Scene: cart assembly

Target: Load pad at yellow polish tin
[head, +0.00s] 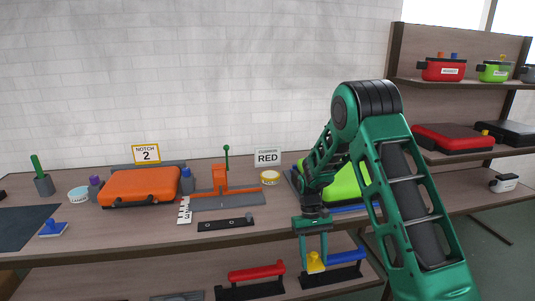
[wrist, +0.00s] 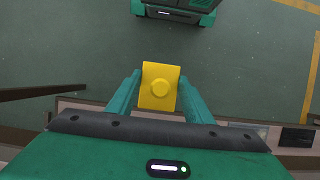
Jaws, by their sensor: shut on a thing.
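My gripper (head: 314,252) is shut on a yellow pad (head: 315,264) with a raised round knob. It holds the pad in front of the table's front edge, above the lower shelf level in the head view. In the wrist view the yellow pad (wrist: 160,72) sits between the two green fingers of my gripper (wrist: 160,90), with floor behind it. The yellow polish tin (head: 270,177), round with a pale label, stands on the table behind and left of my gripper, apart from it. Its top surface is hard to make out.
An orange case (head: 140,186), an orange clamp fixture (head: 221,180) and a dark bar (head: 226,223) stand on the table. A blue pad (head: 53,229) and a light-blue tin (head: 79,194) are at left. A lime case (head: 347,183) is behind my arm. Red and blue handles (head: 257,272) lie below.

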